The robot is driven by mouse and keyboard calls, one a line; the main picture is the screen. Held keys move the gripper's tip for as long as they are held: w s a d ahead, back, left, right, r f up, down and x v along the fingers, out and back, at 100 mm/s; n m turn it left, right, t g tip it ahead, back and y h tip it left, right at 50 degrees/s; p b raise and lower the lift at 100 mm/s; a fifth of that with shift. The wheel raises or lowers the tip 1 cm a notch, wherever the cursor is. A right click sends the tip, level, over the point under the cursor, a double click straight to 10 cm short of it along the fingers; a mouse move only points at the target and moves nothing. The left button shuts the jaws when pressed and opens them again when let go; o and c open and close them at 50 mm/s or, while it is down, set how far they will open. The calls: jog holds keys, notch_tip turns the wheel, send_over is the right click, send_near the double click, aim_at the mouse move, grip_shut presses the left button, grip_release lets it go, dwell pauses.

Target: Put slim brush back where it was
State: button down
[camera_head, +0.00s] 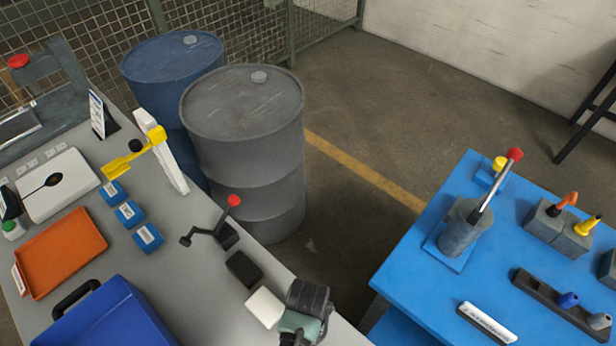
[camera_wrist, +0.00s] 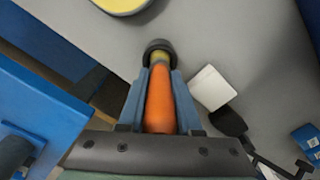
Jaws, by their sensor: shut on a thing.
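My gripper (camera_wrist: 160,85) is shut on an orange-handled thing, which I take for the slim brush (camera_wrist: 160,102). In the wrist view it lies lengthwise between the two blue-grey fingers, with an olive-yellow band and a dark round end beyond them. In the head view only my dark and green wrist shows at the bottom, over the grey bench (camera_head: 190,240); the fingertips and brush are hidden there. I cannot tell where the brush stood before.
A white block (camera_head: 265,307) and black block (camera_head: 243,268) lie beside my wrist, near a red-knobbed crank (camera_head: 234,201). A blue table (camera_head: 415,275) stands right across a gap, carrying grey holders (camera_head: 545,228) and a dark rack (camera_head: 548,298). Drums (camera_head: 245,130) stand behind.

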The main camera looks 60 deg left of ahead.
jog(key=shift+f, duration=1.45)
jog(key=shift+f, duration=0.1)
jog(key=c, duration=0.6)
grip_release()
